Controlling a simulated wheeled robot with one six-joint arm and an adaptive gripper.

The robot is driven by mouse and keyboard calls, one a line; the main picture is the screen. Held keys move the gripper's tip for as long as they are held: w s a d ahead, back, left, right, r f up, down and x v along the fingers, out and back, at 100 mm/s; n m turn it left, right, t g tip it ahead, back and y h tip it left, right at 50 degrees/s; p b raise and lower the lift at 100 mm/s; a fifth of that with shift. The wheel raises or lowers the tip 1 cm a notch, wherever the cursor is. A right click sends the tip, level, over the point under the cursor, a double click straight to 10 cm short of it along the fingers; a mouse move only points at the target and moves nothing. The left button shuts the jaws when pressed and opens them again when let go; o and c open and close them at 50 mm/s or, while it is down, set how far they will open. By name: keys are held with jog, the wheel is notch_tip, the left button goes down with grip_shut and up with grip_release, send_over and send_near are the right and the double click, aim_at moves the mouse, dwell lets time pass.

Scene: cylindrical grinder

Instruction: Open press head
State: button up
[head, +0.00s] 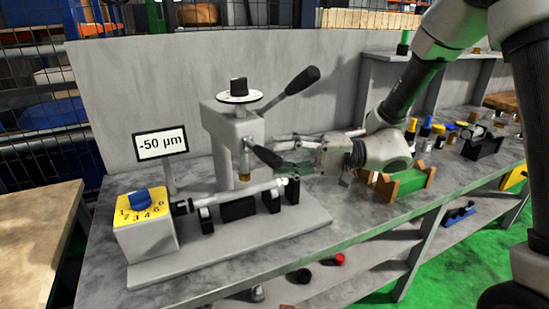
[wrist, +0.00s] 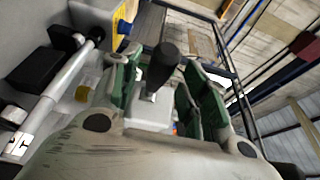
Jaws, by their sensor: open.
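The press (head: 232,130) stands on the grey bench, a grey column and head with a dial on top. One black lever handle (head: 296,80) points up and right from the head. A second black handle (head: 263,155) points toward my gripper (head: 287,153). My gripper is open, to the right of the press head, its fingers level with the lower handle. In the wrist view a black handle (wrist: 163,65) shows between the green finger pads of my gripper (wrist: 160,88), with a visible gap on each side. Contact cannot be seen.
A shaft (head: 240,193) lies on black supports below the press head. A yellow control box (head: 145,230) with a blue knob and a -50 µm display (head: 161,143) stand left. A green-and-brown holder (head: 400,184) and several small parts are on the right.

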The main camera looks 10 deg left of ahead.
jog(key=shift+w+d, duration=0.15)
jog(key=shift+d, duration=0.4)
